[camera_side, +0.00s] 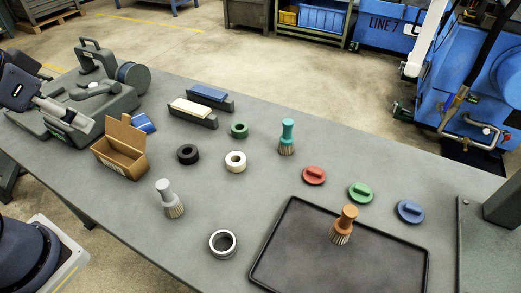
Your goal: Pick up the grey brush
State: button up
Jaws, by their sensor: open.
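The grey brush (169,199) stands upright on the grey table, bristles down, left of the middle. Its pale grey handle points up and tilts slightly left. It stands clear of its neighbours. A teal brush (287,137) stands farther back to the right. An orange-brown brush (344,226) stands on the black tray (262,252) at the front right.
An open cardboard box (121,156) stands behind the grey brush to the left. A black ring (188,154), a cream ring (236,161), a green ring (239,130) and a metal ring (223,244) lie around. Grey machinery (92,103) fills the far left. Table around the brush is free.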

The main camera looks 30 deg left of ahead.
dwell(0.3)
jog(key=g, duration=0.6)
send_over(162, 184)
notch_tip(162, 184, down, 11)
jog(key=shift+r, duration=0.2)
notch_tip(162, 184, down, 10)
jog(key=shift+w+f, duration=0.1)
jog(key=shift+f, duration=2.85)
grip_shut()
